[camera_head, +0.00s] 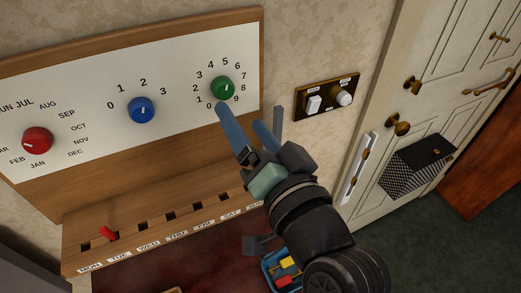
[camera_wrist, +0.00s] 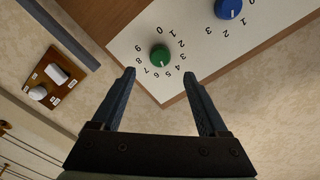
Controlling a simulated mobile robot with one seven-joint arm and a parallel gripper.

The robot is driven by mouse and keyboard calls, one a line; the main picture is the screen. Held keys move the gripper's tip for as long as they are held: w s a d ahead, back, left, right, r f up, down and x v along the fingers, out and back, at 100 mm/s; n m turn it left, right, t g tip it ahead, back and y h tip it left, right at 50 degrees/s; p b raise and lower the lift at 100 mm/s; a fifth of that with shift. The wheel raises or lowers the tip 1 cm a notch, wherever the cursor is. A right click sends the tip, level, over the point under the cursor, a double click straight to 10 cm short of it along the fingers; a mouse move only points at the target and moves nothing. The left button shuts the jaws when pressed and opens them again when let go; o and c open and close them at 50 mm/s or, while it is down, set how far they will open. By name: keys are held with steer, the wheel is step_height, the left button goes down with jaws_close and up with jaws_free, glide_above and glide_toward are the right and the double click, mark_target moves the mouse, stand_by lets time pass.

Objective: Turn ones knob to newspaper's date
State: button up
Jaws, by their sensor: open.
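The green knob (camera_head: 222,88) sits at the right of the white calendar panel (camera_head: 180,119), ringed by digits 0 to 9. It also shows in the wrist view (camera_wrist: 159,54). Its small light mark is too fine to read against a digit. My gripper (camera_head: 240,115) is open and empty, below and slightly right of the green knob in the head view. In the wrist view its fingertips (camera_wrist: 159,75) are spread either side of the knob's line, apart from it. I see no newspaper that I can make out in either view.
A blue knob (camera_head: 141,110) with digits 0 to 3 and a red month knob (camera_head: 37,140) share the panel. A weekday ledge with a red peg (camera_head: 108,233) juts out below. A switch plate (camera_head: 327,97) and a white door (camera_head: 440,70) are to the right.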

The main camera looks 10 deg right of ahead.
steer(key=b+v, duration=0.1)
steer(key=v, duration=0.4)
steer(key=shift+s, duration=0.1)
steer(key=a+r+n+t+h, duration=0.1)
steer(key=r+t+h, duration=0.1)
steer(key=r, duration=0.7)
steer(key=s+a+r+n+t+h, duration=0.1)
steer(key=r+t, duration=0.3)
steer(key=r, duration=0.6)
steer(key=s+a+r+n+t+h, duration=0.1)
steer(key=r+n+t+h, duration=0.1)
steer(key=r, duration=0.8)
steer(key=shift+s+a+r+n+t+h, duration=0.25)
steer(key=shift+a+n+t, duration=0.2)
steer(key=shift+t, duration=0.65)
steer(key=shift+f, duration=0.1)
